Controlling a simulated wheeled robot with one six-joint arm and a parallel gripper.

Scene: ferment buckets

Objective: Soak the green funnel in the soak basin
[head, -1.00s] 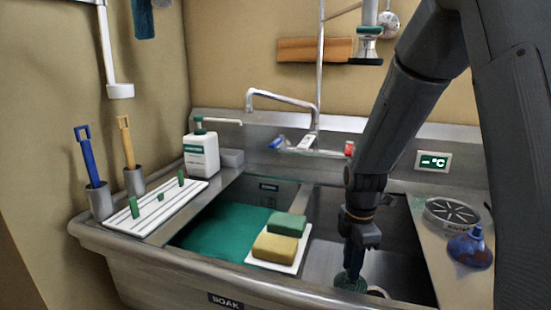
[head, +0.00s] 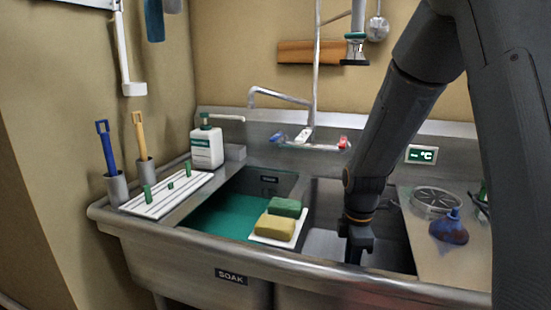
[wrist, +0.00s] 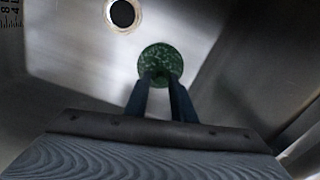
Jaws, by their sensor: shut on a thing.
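My gripper (wrist: 160,82) is shut on the green funnel (wrist: 160,60), which shows in the wrist view as a speckled green disc at the fingertips. In the head view my gripper (head: 356,246) reaches down into the right-hand sink bowl (head: 322,243). Its fingertips and the funnel are hidden there behind the front rim. The soak basin (head: 230,222) is the left bowl, with teal liquid in it and a SOAK label (head: 231,276) on its front.
A white tray with a green sponge (head: 286,207) and a yellow sponge (head: 275,227) sits between the bowls. A blue funnel (head: 449,231) stands on the right drainboard. A faucet (head: 285,99), a white bottle (head: 206,147) and a ribbed rack (head: 165,195) line the back and left.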

